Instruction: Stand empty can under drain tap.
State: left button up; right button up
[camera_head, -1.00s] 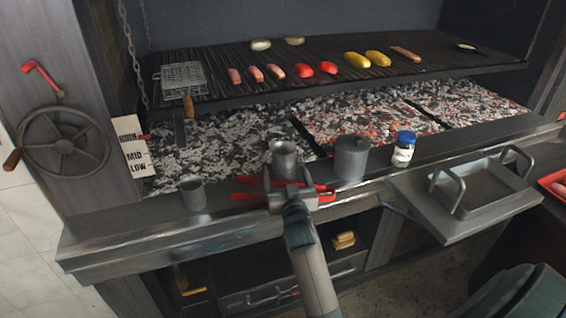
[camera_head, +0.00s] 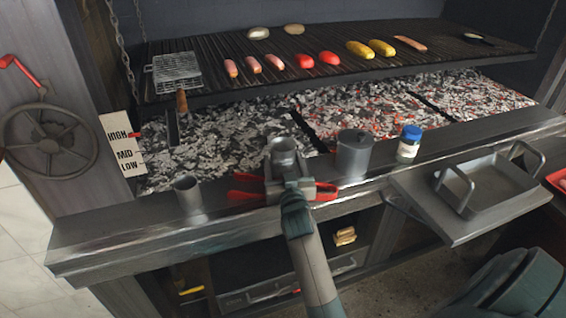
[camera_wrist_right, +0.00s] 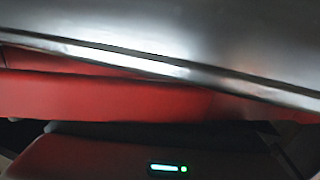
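An open-topped metal can (camera_head: 283,148) stands upright at the front ledge, in the middle of the head view. A second open metal can (camera_head: 188,194) stands on the ledge to the left. Which of them is the empty can is not clear. No drain tap can be made out. The right wrist view shows a red surface (camera_wrist_right: 110,98) below a metal edge, with no clear fingertips.
A lidded metal pot (camera_head: 353,155) and a blue-capped jar (camera_head: 408,146) stand to the right. A metal pan (camera_head: 490,190) sits on the side shelf. Glowing coals (camera_head: 350,115) lie behind the ledge, below the loaded grill (camera_head: 215,50).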

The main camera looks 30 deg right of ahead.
aim_at(282, 143)
jog(key=c, duration=0.5)
jog(key=shift+c, duration=0.9)
jog(key=shift+r, duration=0.8)
notch_tip(282, 143, up, 3)
jog(key=shift+f, duration=0.2)
pick_arm(q)
jog(key=shift+w+d+b, duration=0.25)
jog(key=shift+w+b, duration=0.05)
jog(key=shift+w, duration=0.2)
jog(key=shift+w+d+b, duration=0.25)
jog(key=shift+w+b, duration=0.05)
jog(key=shift+w, duration=0.15)
pick_arm(e)
jog(key=s+d+r, duration=0.6)
jog(key=s+d, duration=0.1)
jog(key=d, duration=0.2)
jog(key=shift+s+r, duration=0.3)
jog(key=shift+r, duration=0.1)
